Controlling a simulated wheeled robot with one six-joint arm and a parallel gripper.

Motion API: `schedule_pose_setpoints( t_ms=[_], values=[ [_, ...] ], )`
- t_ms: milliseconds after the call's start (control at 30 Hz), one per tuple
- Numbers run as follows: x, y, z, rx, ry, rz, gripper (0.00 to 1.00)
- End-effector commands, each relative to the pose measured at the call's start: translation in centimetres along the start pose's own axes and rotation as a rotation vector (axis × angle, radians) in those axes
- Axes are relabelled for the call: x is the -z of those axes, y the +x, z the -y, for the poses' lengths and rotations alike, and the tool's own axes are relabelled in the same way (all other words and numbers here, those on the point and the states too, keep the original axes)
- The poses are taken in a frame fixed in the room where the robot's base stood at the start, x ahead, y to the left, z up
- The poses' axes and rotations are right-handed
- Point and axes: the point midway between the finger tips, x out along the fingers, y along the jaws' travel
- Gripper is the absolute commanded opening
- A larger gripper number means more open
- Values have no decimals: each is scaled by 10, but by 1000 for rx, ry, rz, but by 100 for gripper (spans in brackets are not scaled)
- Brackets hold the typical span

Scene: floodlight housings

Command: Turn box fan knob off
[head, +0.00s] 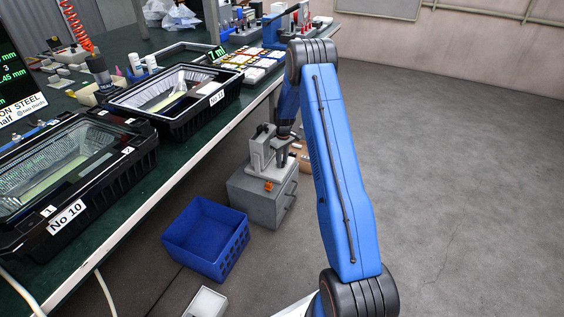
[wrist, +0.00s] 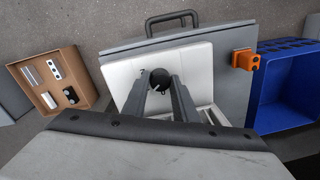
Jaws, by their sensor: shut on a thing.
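A round black knob (wrist: 160,77) with a small pale mark sits on a white panel (wrist: 125,76) in the wrist view. My gripper (wrist: 161,86) is shut on the knob, with one finger at each side of it. In the head view my gripper (head: 284,158) points down at a pale unit (head: 257,158) on top of a grey cabinet (head: 255,203) on the floor. The knob is hidden there. The box fan cannot be made out more clearly than this pale unit. The knob's setting cannot be read surely.
A blue crate (head: 207,237) stands close to the cabinet. An orange part (wrist: 245,60) sticks out from the cabinet's side. An open brown box (wrist: 48,80) with small parts lies at the other side. A green workbench (head: 172,150) with floodlight housings runs along the left. Right floor is clear.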

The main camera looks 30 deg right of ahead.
Motion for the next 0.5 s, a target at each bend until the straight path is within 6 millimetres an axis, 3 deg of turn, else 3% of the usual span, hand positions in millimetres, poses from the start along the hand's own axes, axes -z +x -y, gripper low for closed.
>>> schedule_pose_setpoints(
  t_ms=[500],
  values=[
    [1,-1,0,0,-447,23,3]
  ],
)
